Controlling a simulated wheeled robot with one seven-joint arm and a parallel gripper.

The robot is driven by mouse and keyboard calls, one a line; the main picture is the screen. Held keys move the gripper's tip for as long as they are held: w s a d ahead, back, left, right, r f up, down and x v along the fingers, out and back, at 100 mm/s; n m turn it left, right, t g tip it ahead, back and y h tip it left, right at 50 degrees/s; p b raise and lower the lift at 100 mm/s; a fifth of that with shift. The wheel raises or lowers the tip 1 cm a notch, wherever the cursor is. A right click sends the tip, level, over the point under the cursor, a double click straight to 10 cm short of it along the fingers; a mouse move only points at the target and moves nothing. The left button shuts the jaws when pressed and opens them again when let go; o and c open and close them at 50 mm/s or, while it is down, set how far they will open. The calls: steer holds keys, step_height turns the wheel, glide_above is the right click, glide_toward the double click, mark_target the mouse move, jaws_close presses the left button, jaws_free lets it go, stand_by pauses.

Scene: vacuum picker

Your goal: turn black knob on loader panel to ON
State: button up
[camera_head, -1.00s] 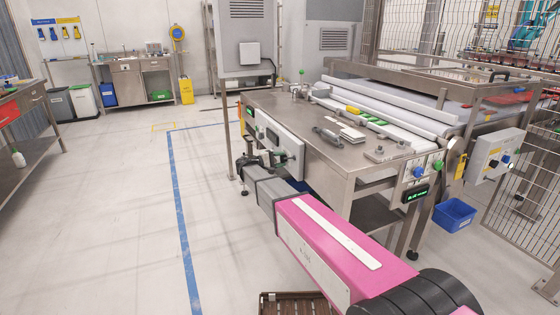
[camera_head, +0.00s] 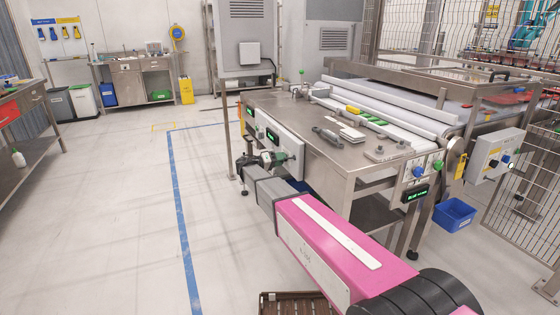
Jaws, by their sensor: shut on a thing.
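The loader panel (camera_head: 289,136) is a pale plate on the left side of the steel machine table, with a small green display (camera_head: 271,134). My gripper (camera_head: 284,157) is at the lower part of this panel, at the end of my grey and pink arm. It is shut on a small dark part at the panel face, which fits the black knob. The knob is mostly hidden by the fingers, and I cannot read its position or any ON mark.
The steel table (camera_head: 327,159) carries a grey handle-like tool (camera_head: 327,137) and white rollers. A second panel with blue and green knobs (camera_head: 418,172) is at its front right corner. A blue bin (camera_head: 455,214) stands on the floor to the right.

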steer(key=shift+f+m, duration=0.1)
steer(key=shift+m, duration=0.7)
steer(key=o, duration=0.9)
steer(key=shift+s+a, duration=0.1)
steer(key=v, duration=1)
steer(key=shift+s+a, duration=0.1)
steer(key=shift+a, duration=0.2)
